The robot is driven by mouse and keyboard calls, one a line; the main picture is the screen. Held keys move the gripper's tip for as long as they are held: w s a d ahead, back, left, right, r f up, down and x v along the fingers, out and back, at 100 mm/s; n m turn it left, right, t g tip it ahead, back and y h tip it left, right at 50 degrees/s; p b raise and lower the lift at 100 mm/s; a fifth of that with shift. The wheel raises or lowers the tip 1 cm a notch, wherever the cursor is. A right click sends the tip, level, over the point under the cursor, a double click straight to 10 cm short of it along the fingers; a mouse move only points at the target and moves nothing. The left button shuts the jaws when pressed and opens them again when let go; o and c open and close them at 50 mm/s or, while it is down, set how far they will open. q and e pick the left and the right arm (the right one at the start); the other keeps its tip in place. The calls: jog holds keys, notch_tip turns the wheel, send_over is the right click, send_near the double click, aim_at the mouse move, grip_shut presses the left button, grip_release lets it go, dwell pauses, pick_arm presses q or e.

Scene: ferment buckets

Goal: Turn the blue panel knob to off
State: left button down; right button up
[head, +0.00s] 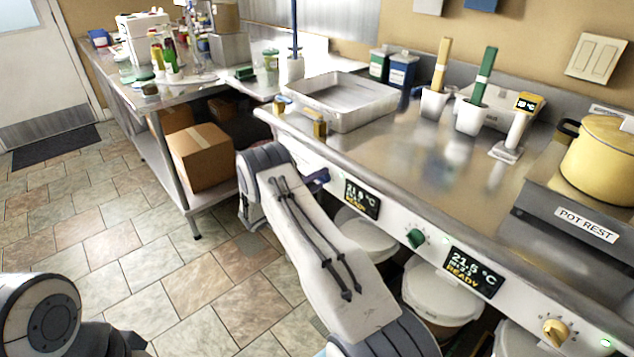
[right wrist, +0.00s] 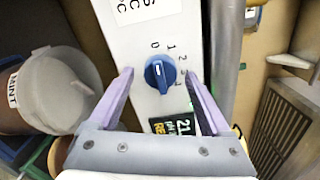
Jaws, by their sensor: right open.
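The blue knob (right wrist: 160,74) sits on the white panel face (right wrist: 133,38) in the right wrist view, with marks 0 and several higher numbers around it. Its grip ridge runs roughly up and down in that view; I cannot tell which mark it points to. My right gripper (right wrist: 159,78) is open, its two purple fingers on either side of the knob with gaps. In the head view, my right arm reaches to the panel's left part and hides most of the knob area. My left gripper is out of view.
The panel also has a green knob (head: 415,238), a yellow knob (head: 556,331) and dark displays (head: 473,272). White lidded buckets (head: 440,293) stand below. The counter above holds a metal tray (head: 342,102) and a yellow pot (head: 602,160). A cardboard box (head: 203,157) sits under the left table.

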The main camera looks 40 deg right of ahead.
jog(key=a, duration=1)
jog(key=shift+s+a, duration=0.25)
jog(key=shift+s, duration=0.15)
